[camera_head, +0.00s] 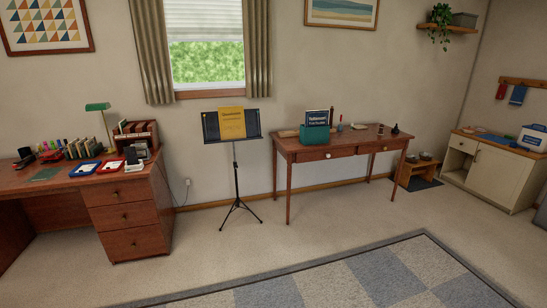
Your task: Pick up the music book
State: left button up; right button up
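A yellow book (232,122) with printing on its cover leans upright on the dark desk of a music stand (250,130). A dark blue book (318,117) with white lettering stands upright in a teal holder (315,135) on the brown wooden table (345,142). The lettering on both covers is too small to read surely, so I cannot tell which is the music book. Neither of my grippers shows in the head view.
A wooden desk (115,190) with books, trays and a green lamp (97,107) stands at the left. A pale cabinet (494,175) and low wooden stool (415,171) are at the right. The stand's tripod legs spread on the carpet. A checked rug (345,280) lies in the open foreground.

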aim_at(231, 119)
jog(key=i+l, duration=0.1)
jog(key=i, duration=1.9)
jog(key=j+u, duration=0.05)
jog(key=j, duration=0.05)
